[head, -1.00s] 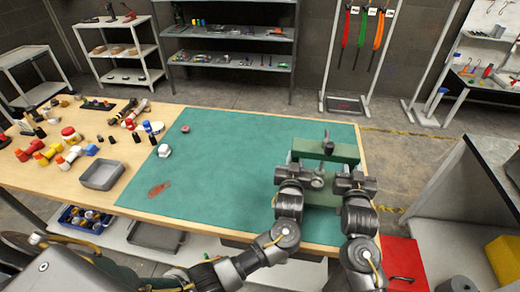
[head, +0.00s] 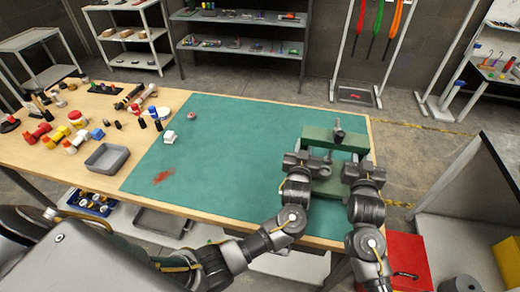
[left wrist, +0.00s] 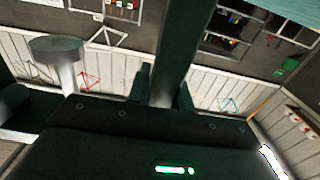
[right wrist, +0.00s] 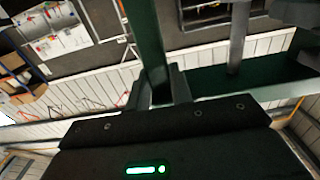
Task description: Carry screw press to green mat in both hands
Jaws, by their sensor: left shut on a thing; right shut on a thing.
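The screw press (head: 335,139) is a green frame with a grey screw and handle standing up from its top beam. It is over the right end of the green mat (head: 230,150); I cannot tell whether its base touches the mat. My left gripper (head: 306,162) is shut on its left upright, which shows between the fingers in the left wrist view (left wrist: 180,50). My right gripper (head: 362,170) is shut on its right upright, seen in the right wrist view (right wrist: 148,40). My arms hide part of the press's lower end.
On the wooden table, left of the mat, stand a grey tray (head: 107,158), red and yellow parts (head: 75,138) and black bottles. A white piece (head: 170,137) and a reddish patch (head: 163,177) are on the mat's left. A red box (head: 408,258) is below right. The mat's middle is clear.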

